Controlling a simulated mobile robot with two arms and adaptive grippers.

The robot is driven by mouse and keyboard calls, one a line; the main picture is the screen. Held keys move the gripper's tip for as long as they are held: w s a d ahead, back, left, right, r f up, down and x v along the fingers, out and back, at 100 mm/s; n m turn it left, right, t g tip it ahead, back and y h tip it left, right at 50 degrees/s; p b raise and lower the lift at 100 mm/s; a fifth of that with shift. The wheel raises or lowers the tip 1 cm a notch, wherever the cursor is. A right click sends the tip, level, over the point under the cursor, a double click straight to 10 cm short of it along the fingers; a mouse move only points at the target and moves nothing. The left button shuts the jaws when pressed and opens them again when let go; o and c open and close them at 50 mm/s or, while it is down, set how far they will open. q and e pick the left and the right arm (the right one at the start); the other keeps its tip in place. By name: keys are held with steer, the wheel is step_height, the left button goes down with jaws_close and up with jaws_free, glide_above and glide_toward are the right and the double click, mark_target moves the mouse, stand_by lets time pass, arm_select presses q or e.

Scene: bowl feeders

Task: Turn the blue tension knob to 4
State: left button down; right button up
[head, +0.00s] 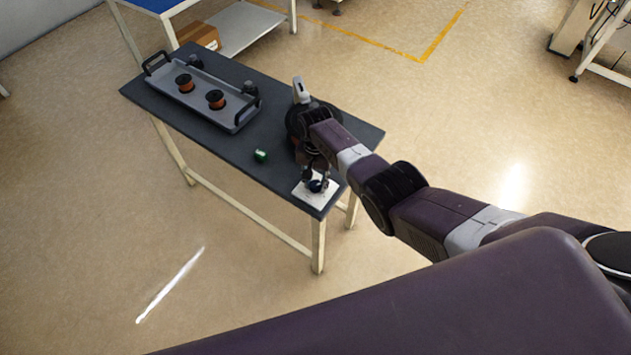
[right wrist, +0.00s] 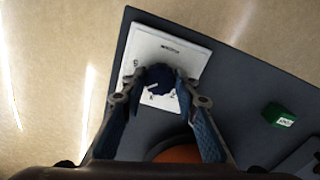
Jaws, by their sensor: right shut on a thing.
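The blue tension knob (right wrist: 159,79) sits on a white dial plate (right wrist: 163,46) with dark numbers around it. In the head view the knob (head: 315,186) and its plate (head: 327,195) are at the near right corner of the dark table. My right gripper (right wrist: 159,86) has its two fingers on either side of the knob, shut on it. In the head view the right gripper (head: 316,180) comes down onto the knob from above. The fingers hide part of the knob and dial, and I cannot read its setting surely. My left gripper is not in view.
A green object (head: 260,155) lies on the table (head: 222,140) left of the plate; it also shows in the right wrist view (right wrist: 279,116). A grey tray (head: 209,104) with two copper-coloured spools stands at the far left. A dark round device (head: 294,122) is behind my gripper.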

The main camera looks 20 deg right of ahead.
mark_target(316, 184)
steer(key=shift+w+r, duration=0.1)
steer(key=shift+w, duration=0.05)
stand_by(0.4)
steer(key=o, duration=1.1)
steer(key=shift+o, duration=0.2)
step_height(316, 184, up, 12)
